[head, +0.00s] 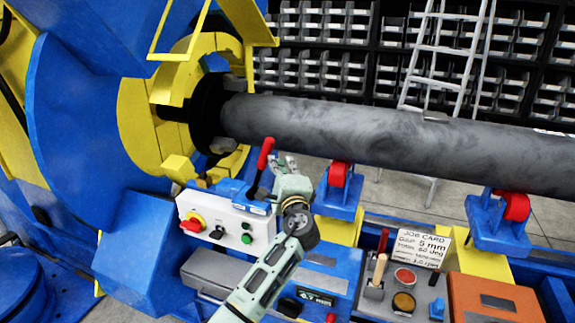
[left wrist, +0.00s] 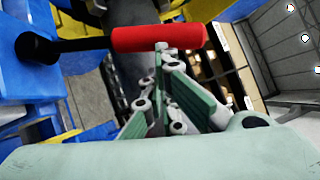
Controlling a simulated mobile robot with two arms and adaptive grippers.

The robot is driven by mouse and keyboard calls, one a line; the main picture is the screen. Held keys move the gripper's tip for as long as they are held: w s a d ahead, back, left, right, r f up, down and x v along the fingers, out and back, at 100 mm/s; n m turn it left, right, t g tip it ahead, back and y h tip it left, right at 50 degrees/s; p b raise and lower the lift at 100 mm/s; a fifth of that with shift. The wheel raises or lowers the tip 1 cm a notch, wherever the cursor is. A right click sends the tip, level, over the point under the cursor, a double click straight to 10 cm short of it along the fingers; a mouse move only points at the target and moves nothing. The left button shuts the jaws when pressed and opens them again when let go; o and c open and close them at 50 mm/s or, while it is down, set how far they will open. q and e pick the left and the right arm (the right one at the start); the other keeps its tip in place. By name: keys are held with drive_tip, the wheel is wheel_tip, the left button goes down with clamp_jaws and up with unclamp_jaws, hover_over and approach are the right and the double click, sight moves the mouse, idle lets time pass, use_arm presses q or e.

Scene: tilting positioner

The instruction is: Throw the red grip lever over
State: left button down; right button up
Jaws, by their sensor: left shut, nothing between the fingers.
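The red grip lever (head: 266,153) stands up from a blue block on the white control box, its black stem leaning slightly right. In the left wrist view its red grip (left wrist: 155,38) lies across the upper middle, with the black stem running left to a round pivot. My left gripper (head: 283,163) is just right of the grip in the head view. It is shut and empty, with its fingertips (left wrist: 167,60) at the grip's side, not around it. I cannot tell whether they touch. My right gripper is not in view.
The white control box (head: 225,222) carries a red-and-yellow knob and buttons. A long dark pipe (head: 390,138) runs above, resting on red rollers (head: 337,174). A job card (head: 421,248), a button panel (head: 403,290) and an orange box (head: 495,300) stand right of my arm.

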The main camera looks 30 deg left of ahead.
sight(260, 159)
use_arm(q)
drive_tip(key=a+r+n+p, duration=0.1)
drive_tip(key=a+p, duration=0.1)
drive_tip(key=s+a+r+n+g+h+p, duration=0.1)
drive_tip(key=a+p, duration=0.1)
drive_tip(key=a+r+n+p, duration=0.2)
drive_tip(key=p, duration=0.1)
drive_tip(key=shift+s+a+g, duration=0.1)
drive_tip(key=shift+s+g, duration=0.2)
drive_tip(key=shift+g, duration=0.1)
drive_tip(key=s+a+n+h+p, duration=0.1)
drive_tip(key=a+p, duration=0.2)
drive_tip(key=a, duration=0.4)
drive_tip(key=shift+s+f+n+g, duration=0.3)
drive_tip(key=shift+f, duration=0.1)
